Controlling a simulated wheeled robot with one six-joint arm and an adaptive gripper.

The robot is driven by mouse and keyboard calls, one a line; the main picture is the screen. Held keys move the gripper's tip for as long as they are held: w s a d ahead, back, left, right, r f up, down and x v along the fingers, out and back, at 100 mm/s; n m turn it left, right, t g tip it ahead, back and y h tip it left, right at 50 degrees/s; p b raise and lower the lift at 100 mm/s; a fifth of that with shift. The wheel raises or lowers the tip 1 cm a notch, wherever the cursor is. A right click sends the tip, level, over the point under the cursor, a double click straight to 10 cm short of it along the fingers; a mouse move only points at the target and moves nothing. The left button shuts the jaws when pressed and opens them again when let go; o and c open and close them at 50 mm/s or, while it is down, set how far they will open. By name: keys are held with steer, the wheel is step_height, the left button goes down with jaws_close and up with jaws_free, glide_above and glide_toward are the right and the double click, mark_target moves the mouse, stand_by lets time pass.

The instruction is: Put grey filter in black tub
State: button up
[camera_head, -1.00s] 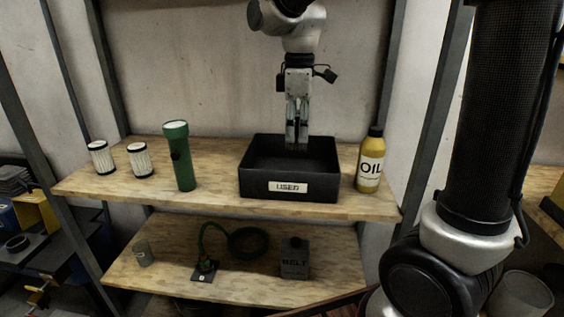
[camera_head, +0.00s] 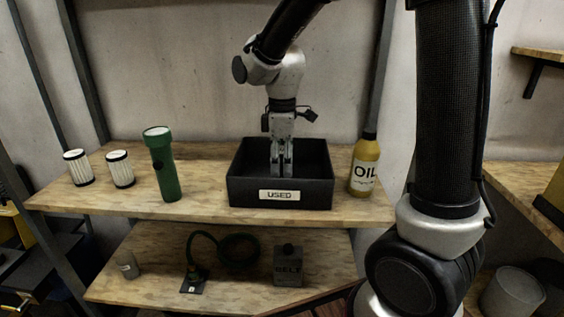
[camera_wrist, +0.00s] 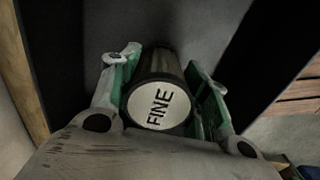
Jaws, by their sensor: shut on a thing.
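My gripper (camera_head: 281,170) points down inside the black tub (camera_head: 281,194) labelled USED, on the upper shelf. In the wrist view my gripper (camera_wrist: 164,88) is shut on the grey filter (camera_wrist: 158,66), a dark cylinder with a white end marked FINE. Its green-lined fingers press on both sides of the filter. The tub's dark floor and walls show around it in the wrist view. In the head view the filter is hidden by the fingers and the tub's front wall. I cannot tell whether it touches the tub floor.
An oil bottle (camera_head: 365,164) stands close to the tub's right. A green flashlight (camera_head: 162,165) and two white pleated filters (camera_head: 78,168) stand to the left.

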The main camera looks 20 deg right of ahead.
steer(key=shift+f, duration=0.15)
steer(key=o, duration=1)
steer(key=shift+o, duration=0.2)
step_height(320, 180, up, 12)
steer(key=shift+r, duration=0.2)
